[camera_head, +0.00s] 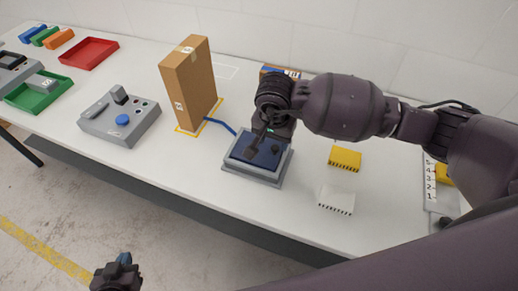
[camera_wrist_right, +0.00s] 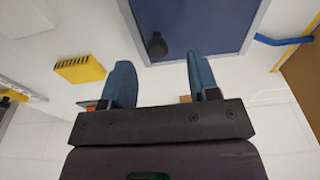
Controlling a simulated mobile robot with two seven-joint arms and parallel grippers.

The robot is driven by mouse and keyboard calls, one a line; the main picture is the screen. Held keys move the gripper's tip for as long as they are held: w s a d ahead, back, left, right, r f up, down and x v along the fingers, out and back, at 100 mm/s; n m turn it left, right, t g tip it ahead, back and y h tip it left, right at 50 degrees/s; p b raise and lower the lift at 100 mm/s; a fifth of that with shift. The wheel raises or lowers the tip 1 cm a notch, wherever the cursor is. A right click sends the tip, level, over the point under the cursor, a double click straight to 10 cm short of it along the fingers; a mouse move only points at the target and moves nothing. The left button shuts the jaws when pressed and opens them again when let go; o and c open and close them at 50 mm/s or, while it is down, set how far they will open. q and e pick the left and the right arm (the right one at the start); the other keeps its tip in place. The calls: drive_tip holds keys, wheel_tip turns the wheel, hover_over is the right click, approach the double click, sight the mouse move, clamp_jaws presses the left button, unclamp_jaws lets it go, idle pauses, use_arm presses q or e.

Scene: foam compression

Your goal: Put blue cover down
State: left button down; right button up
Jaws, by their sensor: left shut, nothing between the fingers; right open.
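The blue cover (camera_head: 241,151) lies flat in the top of a grey box (camera_head: 253,179) on the table. In the right wrist view the blue cover (camera_wrist_right: 200,25) fills the top middle, with a black knob (camera_wrist_right: 157,46) on it. My right gripper (camera_head: 263,145) is over the cover in the head view and hides part of it. In the wrist view my right gripper (camera_wrist_right: 159,68) is open, fingers apart, with the knob ahead between them and nothing held. My left gripper (camera_head: 117,270) is low at the bottom left, away from the table, shut and empty.
A tall cardboard box (camera_head: 188,85) stands left of the grey box, with a blue strap (camera_head: 221,125) between them. A grey control box (camera_head: 120,118) is further left. A yellow block (camera_head: 345,158) and a white block (camera_head: 336,199) lie to the right.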

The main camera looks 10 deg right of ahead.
sight(275, 147)
drive_tip(key=shift+w+d+f, duration=0.1)
drive_tip(key=shift+d+f, duration=0.05)
drive_tip(key=shift+f, duration=0.95)
drive_tip(key=shift+w+d+f, duration=0.1)
drive_tip(key=shift+f, duration=0.95)
drive_tip(key=shift+s, duration=0.1)
clamp_jaws()
drive_tip(key=shift+r, duration=0.15)
